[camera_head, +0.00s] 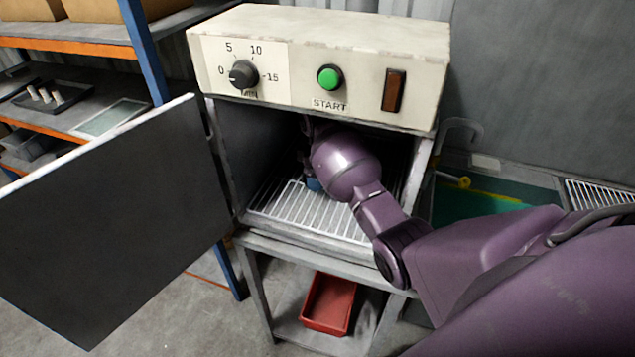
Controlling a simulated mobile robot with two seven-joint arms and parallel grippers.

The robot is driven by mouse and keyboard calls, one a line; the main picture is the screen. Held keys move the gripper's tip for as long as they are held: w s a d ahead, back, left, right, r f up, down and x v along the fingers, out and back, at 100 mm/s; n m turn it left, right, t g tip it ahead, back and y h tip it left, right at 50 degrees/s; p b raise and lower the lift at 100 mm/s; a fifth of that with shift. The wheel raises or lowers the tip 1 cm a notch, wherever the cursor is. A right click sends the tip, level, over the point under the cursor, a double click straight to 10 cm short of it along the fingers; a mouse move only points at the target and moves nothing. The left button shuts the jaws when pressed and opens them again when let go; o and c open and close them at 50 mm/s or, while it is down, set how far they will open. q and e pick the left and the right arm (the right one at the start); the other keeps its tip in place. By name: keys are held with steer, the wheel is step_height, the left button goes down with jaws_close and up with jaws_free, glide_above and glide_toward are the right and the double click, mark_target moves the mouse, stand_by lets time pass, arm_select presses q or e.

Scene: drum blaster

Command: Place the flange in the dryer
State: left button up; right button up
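The dryer (320,42) is a cream box with a timer knob, a green START button and a dark amber lamp. Its dark door (110,225) stands wide open to the left. A white wire rack (300,212) lies on the floor of its chamber. My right arm reaches in from the right, with its purple wrist inside the chamber. My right gripper (306,152) is mostly hidden behind the wrist, so its fingers cannot be made out. A small blue piece (313,184) shows just below the wrist, near the rack; I cannot tell whether it is the flange. My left gripper is out of view.
The dryer stands on a metal stand with a red bin (328,303) on its lower shelf. A blue-and-orange shelf unit (145,50) is behind at the left. A green surface (470,205) and another wire rack (600,193) lie at the right.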

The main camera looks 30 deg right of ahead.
step_height(320, 180, down, 3)
steer(key=shift+f, duration=0.15)
steer(key=shift+w+d+f, duration=0.15)
steer(key=shift+f, duration=0.1)
steer(key=shift+f, duration=0.1)
steer(key=o, duration=1.1)
steer(key=shift+o, duration=0.2)
steer(key=shift+r, duration=3.85)
